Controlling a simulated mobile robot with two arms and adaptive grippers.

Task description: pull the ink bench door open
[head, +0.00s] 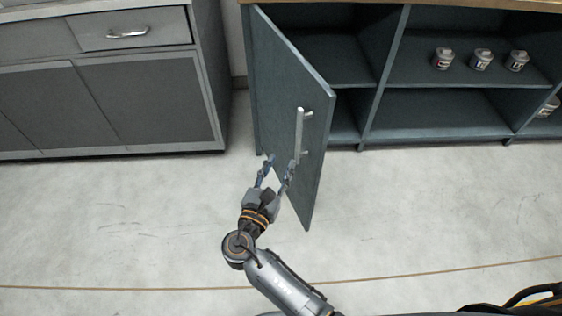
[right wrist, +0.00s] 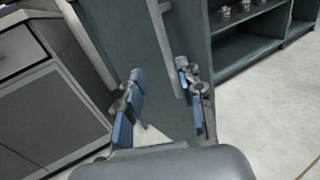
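The ink bench door (head: 285,100) is a dark green panel, hinged at its left edge. It stands swung well out from the bench (head: 420,124), and the shelves behind it show. Its pale vertical bar handle (head: 299,132) is on the outer face near the free edge. My right gripper (head: 278,170) is open at the lower end of the handle, in front of the door. In the right wrist view the fingers (right wrist: 162,95) are spread apart with the door behind them. The handle (right wrist: 164,35) runs down close to the right-hand finger; whether they touch I cannot tell. My left gripper is not in view.
Several small labelled ink pots (head: 480,60) stand on the upper shelf, and another sits at the far right. A grey cabinet (head: 140,105) with a drawer stands to the left of the bench, across a narrow gap. The pale floor (head: 420,215) in front is clear.

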